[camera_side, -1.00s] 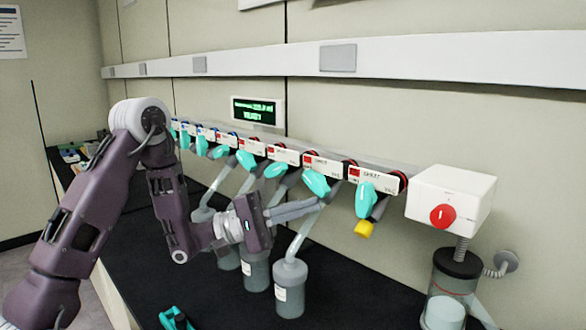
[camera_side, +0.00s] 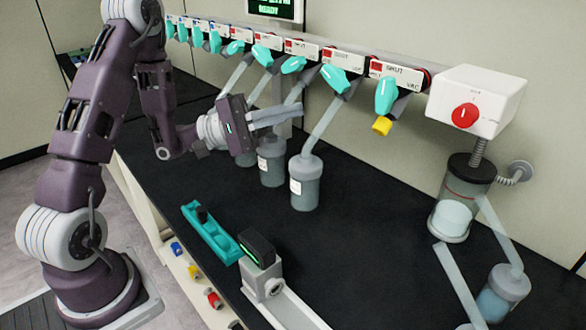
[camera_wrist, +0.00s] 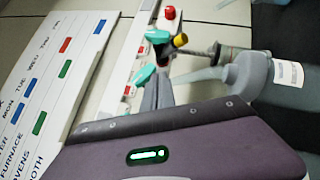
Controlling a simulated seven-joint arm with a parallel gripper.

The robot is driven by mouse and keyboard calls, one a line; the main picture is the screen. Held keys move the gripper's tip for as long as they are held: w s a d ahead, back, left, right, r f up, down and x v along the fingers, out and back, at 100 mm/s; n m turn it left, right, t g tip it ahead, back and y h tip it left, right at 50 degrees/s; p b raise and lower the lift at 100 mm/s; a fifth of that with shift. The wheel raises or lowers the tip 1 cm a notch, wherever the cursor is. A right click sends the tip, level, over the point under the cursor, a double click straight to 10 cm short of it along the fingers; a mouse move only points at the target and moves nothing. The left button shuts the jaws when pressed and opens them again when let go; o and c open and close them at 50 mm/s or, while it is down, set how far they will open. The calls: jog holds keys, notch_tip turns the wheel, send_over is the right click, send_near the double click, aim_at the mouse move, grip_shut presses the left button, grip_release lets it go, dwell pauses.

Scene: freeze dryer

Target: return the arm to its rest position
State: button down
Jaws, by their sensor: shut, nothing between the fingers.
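My gripper (camera_side: 300,113) is shut and empty in the side view, held above the black bench at the middle. Its pale fingers point right toward the manifold, beside the slanted tube of a capped grey flask (camera_side: 305,185). I cannot tell whether the fingers touch any tube. In the wrist view the gripper's grey fingers (camera_wrist: 157,92) show above its dark purple body, with a lit green indicator. My arm is bent, with its elbow high at the upper left of the side view.
The manifold carries a row of teal valves (camera_side: 386,97) and a yellow tip (camera_side: 382,126). A white box with a red knob (camera_side: 465,117) stands right, above a clear vessel (camera_side: 455,215). A teal tray (camera_side: 210,235) and a small grey device (camera_side: 262,275) lie in front. Bare bench lies between.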

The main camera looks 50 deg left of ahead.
jog(key=s+d+r+m+g+h, duration=0.1)
jog(key=s+d+r+m+g, duration=0.1)
jog(key=s+d+m+g, duration=0.45)
jog(key=s+d+r+m+g, duration=0.2)
jog(key=s+d+m+g, duration=0.1)
jog(key=s+d+g, duration=0.55)
jog(key=s+f+m+g+y, duration=0.25)
jog(key=s+f+y, duration=0.45)
jog(key=s, duration=0.4)
jog(key=w+a+r+t+y, duration=0.1)
jog(key=a+t+y, duration=0.7)
jog(key=a+y, duration=0.1)
jog(key=shift+a+r, duration=0.4)
jog(key=shift+a, duration=0.5)
